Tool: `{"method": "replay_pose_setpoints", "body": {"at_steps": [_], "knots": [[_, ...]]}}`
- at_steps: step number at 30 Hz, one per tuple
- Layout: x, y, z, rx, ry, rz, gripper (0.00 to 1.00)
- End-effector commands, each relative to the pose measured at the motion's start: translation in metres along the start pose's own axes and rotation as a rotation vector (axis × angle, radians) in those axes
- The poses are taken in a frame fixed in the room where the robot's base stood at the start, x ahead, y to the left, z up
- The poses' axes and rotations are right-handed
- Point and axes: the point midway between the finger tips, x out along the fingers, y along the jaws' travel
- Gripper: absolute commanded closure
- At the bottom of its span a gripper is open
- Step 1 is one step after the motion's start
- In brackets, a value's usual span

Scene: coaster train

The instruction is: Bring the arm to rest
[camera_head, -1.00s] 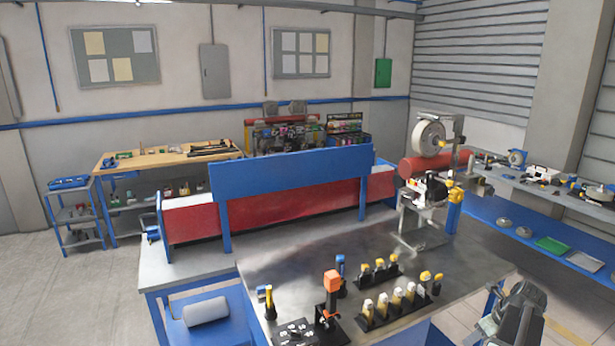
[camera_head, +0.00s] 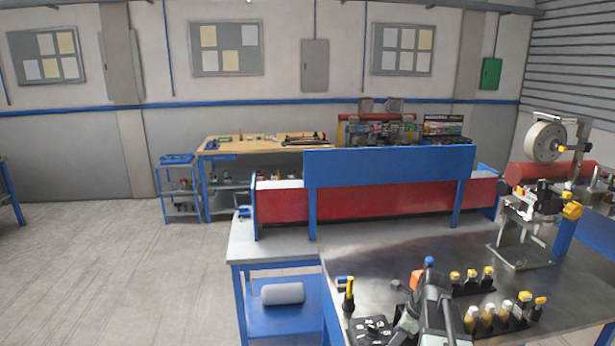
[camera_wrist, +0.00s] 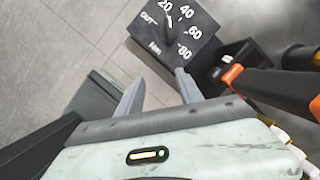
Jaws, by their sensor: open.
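My gripper (camera_wrist: 158,92) is open in the wrist view, its two grey fingers spread with nothing between them. Beyond the fingertips is a black block (camera_wrist: 172,32) with a dial marked 20 to 80 and "Nm". In the head view my arm rises from the bottom edge over the near part of the steel bench (camera_head: 390,260). It partly hides an orange-topped tool (camera_head: 416,279). A black dial block (camera_head: 370,331) lies just left of my arm.
Yellow-topped tools in black racks (camera_head: 497,318) stand right of my arm. A yellow-and-black tool (camera_head: 348,298) stands to the left. A machine with a white reel (camera_head: 545,142) stands at the bench's right. The floor (camera_head: 110,270) on the left is clear.

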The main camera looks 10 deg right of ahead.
Motion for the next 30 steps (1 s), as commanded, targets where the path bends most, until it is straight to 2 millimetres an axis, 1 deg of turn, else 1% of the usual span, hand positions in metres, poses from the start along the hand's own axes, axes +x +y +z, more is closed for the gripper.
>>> {"method": "replay_pose_setpoints", "body": {"at_steps": [1,2,3,5,6,7,9,11,12,15,17,18,21,25,30], "knots": [[0.019,0.027,0.032,-0.141,0.013,0.025,0.57],[0.026,0.041,0.049,-0.233,0.023,0.039,0.57],[0.035,0.059,0.069,-0.359,0.034,0.056,0.57],[0.047,0.088,0.095,-0.558,0.052,0.084,0.57],[0.054,0.108,0.109,-0.702,0.065,0.104,0.57],[0.059,0.124,0.119,-0.819,0.073,0.12,0.57],[0.065,0.152,0.132,-1.075,0.092,0.156,0.57],[0.067,0.168,0.135,-1.27,0.105,0.186,0.57],[0.067,0.175,0.134,-1.388,0.113,0.205,0.57],[0.061,0.18,0.119,-1.654,0.127,0.256,0.57],[0.059,0.181,0.112,-1.801,0.129,0.288,0.57],[0.058,0.181,0.109,-1.891,0.126,0.307,0.57],[0.057,0.18,0.105,-2.072,0.11,0.346,0.57],[0.057,0.179,0.102,-2.178,0.091,0.362,0.57],[0.056,0.178,0.101,-2.185,0.09,0.363,0.57]]}}
